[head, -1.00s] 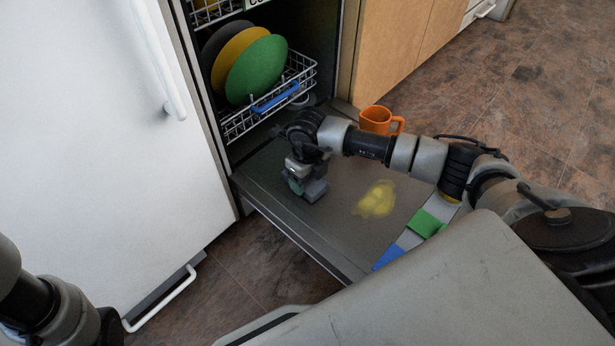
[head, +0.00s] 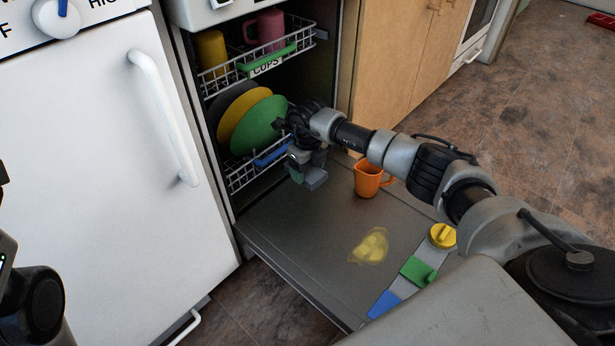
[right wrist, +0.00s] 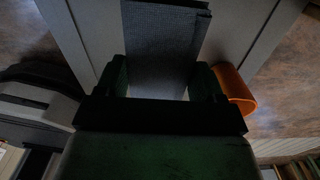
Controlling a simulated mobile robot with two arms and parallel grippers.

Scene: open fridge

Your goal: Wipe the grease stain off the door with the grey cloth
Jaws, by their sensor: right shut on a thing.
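The dishwasher door (head: 320,245) lies folded down flat. A yellow grease stain (head: 370,246) is on its right half. My right gripper (head: 308,172) is shut on the grey cloth (head: 316,179), near the door's inner end in front of the lower rack. It is well up and left of the stain in the head view and appears raised off the door. In the right wrist view the cloth (right wrist: 163,45) sticks out between the two fingers (right wrist: 160,82). My left gripper is not in view; only part of my left arm shows at the left edge.
A strip with blue, green and yellow parts (head: 418,270) lies along the door's right side. The lower rack (head: 245,172) holds plates; the upper rack (head: 270,62) holds cups. A white appliance (head: 100,170) stands left.

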